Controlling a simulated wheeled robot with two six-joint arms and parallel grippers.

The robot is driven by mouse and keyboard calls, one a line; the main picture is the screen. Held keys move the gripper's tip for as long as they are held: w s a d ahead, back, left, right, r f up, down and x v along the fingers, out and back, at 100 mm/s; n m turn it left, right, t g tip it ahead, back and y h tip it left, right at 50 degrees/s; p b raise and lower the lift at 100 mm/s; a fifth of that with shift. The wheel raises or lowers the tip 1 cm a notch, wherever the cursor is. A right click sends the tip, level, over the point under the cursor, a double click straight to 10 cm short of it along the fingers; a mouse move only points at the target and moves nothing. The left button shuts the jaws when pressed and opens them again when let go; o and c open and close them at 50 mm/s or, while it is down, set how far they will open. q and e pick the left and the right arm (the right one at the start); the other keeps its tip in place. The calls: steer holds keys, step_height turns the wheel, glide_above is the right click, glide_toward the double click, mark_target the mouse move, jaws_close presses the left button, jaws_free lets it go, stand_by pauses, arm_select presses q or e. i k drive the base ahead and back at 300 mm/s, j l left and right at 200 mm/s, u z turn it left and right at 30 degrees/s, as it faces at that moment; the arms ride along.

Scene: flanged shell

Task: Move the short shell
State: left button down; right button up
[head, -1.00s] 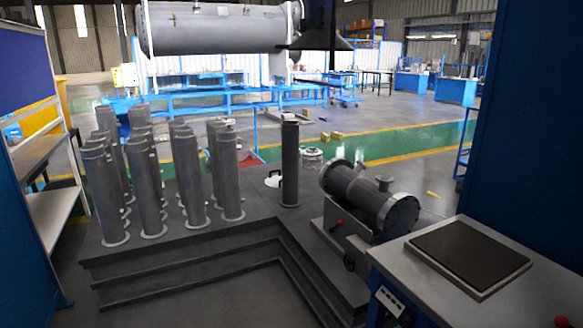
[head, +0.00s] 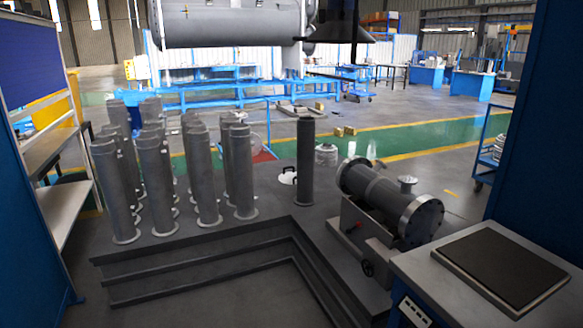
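Several grey cylinders with base flanges (head: 203,177) stand upright in rows at the left of the platform. A single darker cylinder (head: 305,165) stands upright near the middle. Neither of my grippers is in view.
A blue-sided bench (head: 450,270) with a dark pad (head: 500,262) stands at the front right. The stepped dark platform (head: 270,228) fills the middle. A large grey vessel (head: 230,22) is high at the back. Shelving (head: 62,205) stands at the left; the front floor is clear.

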mark_target(305, 126)
steer(key=i+j+u, duration=0.25)
steer(key=i, duration=0.6)
steer(key=i+u, duration=0.2)
steer(key=i, duration=0.7)
steer(key=i+j+z, duration=0.1)
steer(key=i+z, duration=0.35)
steer(key=i+j+z, duration=0.15)
steer(key=z, duration=0.3)
steer(key=i+j+z, duration=0.45)
steer(key=k+l, duration=0.05)
